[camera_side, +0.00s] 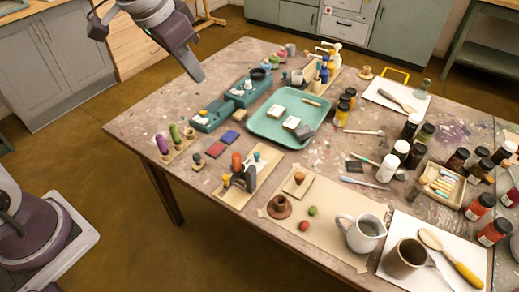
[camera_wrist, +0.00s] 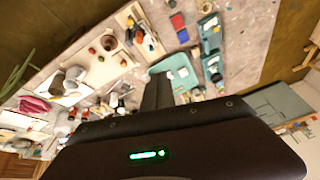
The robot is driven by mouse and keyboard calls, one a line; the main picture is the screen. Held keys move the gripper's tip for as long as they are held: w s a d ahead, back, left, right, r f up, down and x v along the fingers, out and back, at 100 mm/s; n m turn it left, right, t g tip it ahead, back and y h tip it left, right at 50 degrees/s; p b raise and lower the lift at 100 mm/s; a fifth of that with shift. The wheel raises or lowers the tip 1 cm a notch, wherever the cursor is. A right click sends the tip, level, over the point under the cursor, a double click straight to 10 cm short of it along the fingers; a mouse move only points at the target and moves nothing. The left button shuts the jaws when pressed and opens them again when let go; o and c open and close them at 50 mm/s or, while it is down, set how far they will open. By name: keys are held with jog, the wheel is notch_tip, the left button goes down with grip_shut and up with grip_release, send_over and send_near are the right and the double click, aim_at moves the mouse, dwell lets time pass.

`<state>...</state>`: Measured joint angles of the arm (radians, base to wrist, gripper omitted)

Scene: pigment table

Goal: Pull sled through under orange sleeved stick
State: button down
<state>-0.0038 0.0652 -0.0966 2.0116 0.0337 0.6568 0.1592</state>
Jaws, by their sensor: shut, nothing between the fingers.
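An orange-sleeved upright stick (camera_side: 237,161) stands on a narrow pale wooden board (camera_side: 231,195) near the table's front left edge. A dark low piece (camera_side: 247,179) sits close beside the stick on that board. I cannot tell for sure whether it is the sled, and the space under the sleeve is too small to make out. The board also shows in the wrist view (camera_wrist: 132,16), at the top. My gripper (camera_side: 197,76) is shut and empty, high above the table's far left side, well away from the stick. Its dark fingers (camera_wrist: 157,90) point down in the wrist view.
A teal tray (camera_side: 262,136) with white blocks lies behind the board. A peg rack (camera_side: 178,150) with purple and green pegs stands left. A tan mat (camera_side: 330,240) with a brown ring piece (camera_side: 279,206) lies right. A white jug (camera_side: 362,233) and several jars crowd the right side.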

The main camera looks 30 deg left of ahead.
jog(key=w+d+f, duration=0.2)
jog(key=w+f, duration=0.4)
jog(key=w, duration=0.1)
jog(key=m+h, duration=0.1)
jog(key=m, duration=0.1)
send_over(262, 160)
jog(key=s+a, duration=0.1)
notch_tip(262, 160, down, 10)
jog(key=shift+g+h, duration=0.3)
jog(key=shift+g, duration=0.2)
jog(key=x, duration=1.6)
jog(key=shift+w+f, duration=0.1)
jog(key=shift+f, duration=0.1)
jog(key=s, duration=0.1)
jog(key=s+a, duration=0.1)
jog(key=shift+s+a+r, duration=0.1)
jog(key=shift+s+a, duration=0.05)
jog(key=shift+s, duration=0.1)
jog(key=shift+s+a, duration=0.25)
jog(key=shift+s, duration=0.35)
